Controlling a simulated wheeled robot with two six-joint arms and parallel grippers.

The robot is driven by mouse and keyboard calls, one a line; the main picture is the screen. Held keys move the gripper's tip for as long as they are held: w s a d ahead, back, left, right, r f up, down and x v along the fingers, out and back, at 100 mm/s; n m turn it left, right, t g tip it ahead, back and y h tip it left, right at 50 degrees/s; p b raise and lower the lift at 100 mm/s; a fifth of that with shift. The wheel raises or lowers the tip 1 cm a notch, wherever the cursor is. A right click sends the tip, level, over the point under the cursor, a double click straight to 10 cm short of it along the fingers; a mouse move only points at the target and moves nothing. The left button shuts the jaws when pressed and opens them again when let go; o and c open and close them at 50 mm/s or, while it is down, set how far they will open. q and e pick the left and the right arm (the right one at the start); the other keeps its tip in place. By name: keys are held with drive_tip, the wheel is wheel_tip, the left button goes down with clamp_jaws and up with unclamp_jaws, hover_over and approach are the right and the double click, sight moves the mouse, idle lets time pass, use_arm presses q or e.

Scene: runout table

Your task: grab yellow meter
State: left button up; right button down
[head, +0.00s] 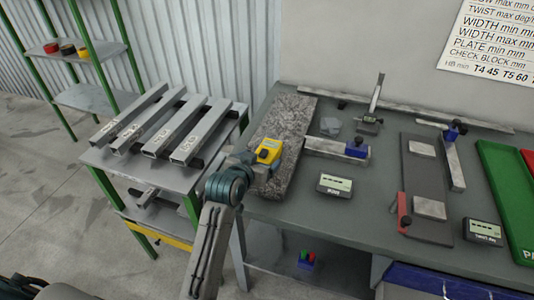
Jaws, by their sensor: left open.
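The yellow meter (268,150) sits on the speckled stone slab (292,112) at the left part of the table. It has a dark patch on its top. My left gripper (256,160) is open at the meter's near left side, very close to it. The picture is too small to tell whether the fingers touch the meter or are around it. My right gripper is not in view.
A dark table (290,214) holds a grey display box (335,184), a square with a blue base (340,148), a dark plate (425,185) and a green tray (506,190). A rack of steel tubes (195,130) stands left.

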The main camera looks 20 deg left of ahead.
sight(267, 153)
use_arm(q)
drive_tip(key=p+x, duration=0.2)
drive_tip(key=x, duration=0.3)
drive_tip(key=shift+w, duration=0.1)
drive_tip(key=shift+w+f, duration=0.2)
drive_tip(key=shift+w, duration=0.1)
drive_tip(key=shift+s, duration=0.1)
drive_tip(key=shift+c, duration=0.2)
drive_tip(key=c, duration=1.1)
drive_tip(key=shift+c, duration=0.3)
drive_tip(key=shift+r, duration=0.15)
